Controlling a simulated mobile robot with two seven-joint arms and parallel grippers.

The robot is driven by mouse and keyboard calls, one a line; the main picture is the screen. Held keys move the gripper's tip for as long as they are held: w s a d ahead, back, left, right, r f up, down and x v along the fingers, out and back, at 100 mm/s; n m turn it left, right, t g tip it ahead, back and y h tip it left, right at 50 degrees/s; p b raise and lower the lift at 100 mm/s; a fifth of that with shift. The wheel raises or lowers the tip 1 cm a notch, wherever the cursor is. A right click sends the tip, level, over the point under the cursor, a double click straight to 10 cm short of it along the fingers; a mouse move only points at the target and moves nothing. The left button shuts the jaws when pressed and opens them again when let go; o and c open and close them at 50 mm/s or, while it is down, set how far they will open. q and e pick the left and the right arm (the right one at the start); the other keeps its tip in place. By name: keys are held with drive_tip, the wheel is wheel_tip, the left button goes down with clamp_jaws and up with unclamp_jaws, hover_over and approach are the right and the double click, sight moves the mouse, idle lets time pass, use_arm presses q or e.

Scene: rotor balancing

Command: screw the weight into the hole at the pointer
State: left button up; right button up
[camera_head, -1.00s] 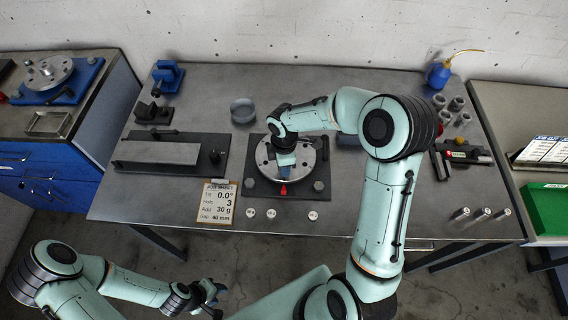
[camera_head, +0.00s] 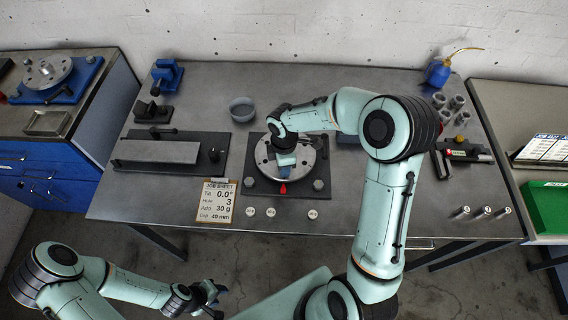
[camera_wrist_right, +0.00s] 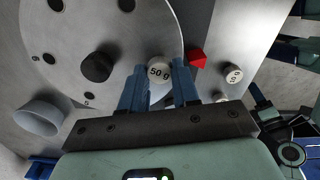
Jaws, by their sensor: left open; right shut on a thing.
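The round metal rotor (camera_head: 303,168) sits on a dark base plate. The red pointer (camera_head: 283,188) is at its front edge and also shows in the right wrist view (camera_wrist_right: 197,57). My right gripper (camera_head: 285,160) reaches down over the rotor's front part. In the right wrist view its blue fingers (camera_wrist_right: 158,85) are shut on a round white-topped weight (camera_wrist_right: 158,71), whose label looks like 50 g. The weight is at the rotor's rim beside the pointer; its lower end and the hole are hidden. My left gripper (camera_head: 210,293) is open and empty, low in front of the table.
Several white-topped weights (camera_head: 249,211) lie in front of the base plate. A job sheet (camera_head: 216,200) reads hole 3, add 30 g. A dark knob (camera_wrist_right: 97,67) stands at the rotor's middle. A grey bowl (camera_head: 242,109) and a long flat fixture (camera_head: 160,152) stand to the left.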

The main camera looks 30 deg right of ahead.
use_arm(q)
drive_tip(key=shift+s+f, duration=0.25)
drive_tip(key=shift+s, duration=0.05)
use_arm(e)
drive_tip(key=shift+f, duration=0.35)
drive_tip(key=shift+m+b, duration=0.35)
drive_tip(key=shift+m, duration=0.05)
drive_tip(key=m+b, duration=0.2)
drive_tip(key=m, duration=0.4)
drive_tip(key=shift+s+f+m, duration=0.1)
drive_tip(key=shift+f+m, duration=0.05)
drive_tip(key=shift+m, duration=0.25)
drive_tip(key=m+b, duration=0.1)
drive_tip(key=m, duration=0.4)
drive_tip(key=shift+b, duration=0.35)
drive_tip(key=m, duration=0.4)
drive_tip(key=shift+b, duration=0.35)
use_arm(q)
drive_tip(key=s+f, duration=0.5)
drive_tip(key=f, duration=0.1)
drive_tip(key=shift+f+g, duration=0.2)
drive_tip(key=shift+g, duration=0.2)
use_arm(e)
drive_tip(key=shift+m, duration=0.9)
use_arm(q)
drive_tip(key=shift+s, duration=0.1)
